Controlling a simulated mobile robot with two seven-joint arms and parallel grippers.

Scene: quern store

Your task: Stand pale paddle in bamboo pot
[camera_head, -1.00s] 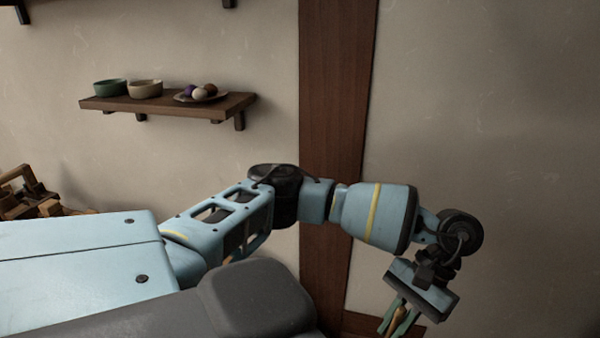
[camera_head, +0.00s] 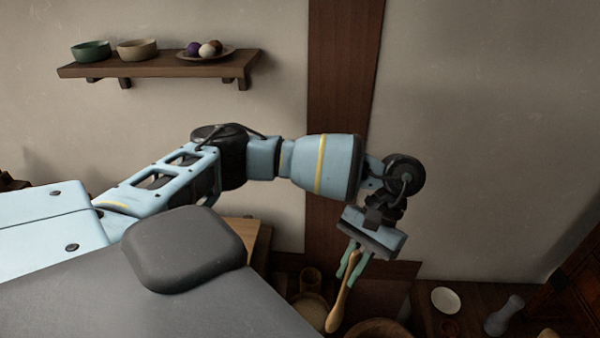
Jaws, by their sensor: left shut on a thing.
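My left gripper (camera_head: 350,268) hangs down at the end of its blue arm, right of the picture's middle. Its green fingers are shut on a tan wooden paddle (camera_head: 338,309). The paddle hangs below the fingers at a slant, its wider end down and to the left. A small brown upright vessel (camera_head: 311,279) stands in shadow to the left of the paddle; I cannot tell whether it is the bamboo pot. My right gripper is not in view.
Below lie a round tan bowl or basket (camera_head: 311,308), a large wooden bowl rim (camera_head: 378,325), a white dish (camera_head: 445,299) and a grey stone-like piece (camera_head: 504,316). A wall shelf (camera_head: 160,66) holds two bowls and a plate of balls. A dark wooden post (camera_head: 342,80) stands behind my arm.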

